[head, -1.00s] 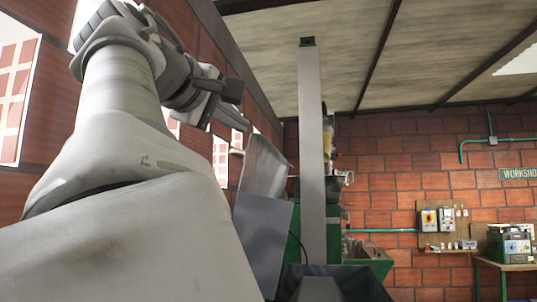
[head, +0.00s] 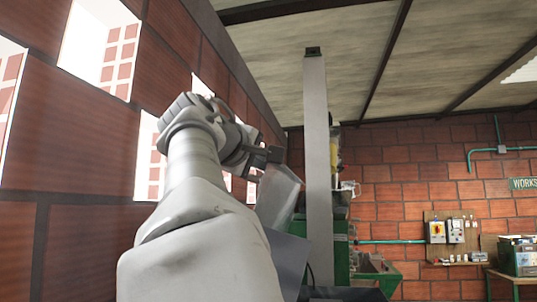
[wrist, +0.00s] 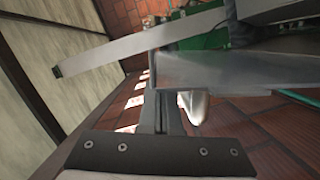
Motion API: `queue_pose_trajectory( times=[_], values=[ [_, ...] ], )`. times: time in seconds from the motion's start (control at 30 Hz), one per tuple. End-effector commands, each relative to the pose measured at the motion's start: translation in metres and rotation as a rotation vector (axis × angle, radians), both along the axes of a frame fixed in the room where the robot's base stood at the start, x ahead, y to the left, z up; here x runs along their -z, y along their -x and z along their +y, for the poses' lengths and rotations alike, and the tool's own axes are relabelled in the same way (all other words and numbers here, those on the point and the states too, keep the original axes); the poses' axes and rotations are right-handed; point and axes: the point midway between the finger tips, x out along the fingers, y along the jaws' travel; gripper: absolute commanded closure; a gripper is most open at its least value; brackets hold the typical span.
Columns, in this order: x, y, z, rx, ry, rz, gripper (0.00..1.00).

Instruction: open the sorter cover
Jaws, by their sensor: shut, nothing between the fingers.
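A thin, grey, shiny panel (head: 280,196) that looks like the sorter cover stands tilted up beside the grey post in the head view. A smooth grey panel (wrist: 235,70) crosses the wrist view right of the fingers; it seems to be the same cover. My gripper (head: 257,175) is at the panel's upper left in the head view. In the wrist view its fingers (wrist: 161,92) are together with nothing between them, close to the panel's left end. I cannot tell whether they touch it. My arm hides part of the machine below.
A tall grey post (head: 316,150) stands just right of the panel. A second dark grey sheet (head: 286,258) sits below it. Green machinery (head: 372,272) stands behind. The brick wall with windows (head: 85,150) runs close along my left. A workbench with a box (head: 518,256) is far right.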

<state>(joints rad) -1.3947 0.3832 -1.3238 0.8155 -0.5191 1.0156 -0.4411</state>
Motion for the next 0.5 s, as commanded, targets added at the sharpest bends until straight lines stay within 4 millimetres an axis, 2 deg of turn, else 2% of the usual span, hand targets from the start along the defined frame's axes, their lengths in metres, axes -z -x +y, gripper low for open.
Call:
queue_pose_trajectory(
  times=[0.2, 0.5],
  values=[
    [0.013, 0.006, -0.024, -0.001, -0.002, 0.001, 1.00],
    [0.016, 0.008, -0.036, 0.000, 0.000, 0.002, 1.00]
  ],
)
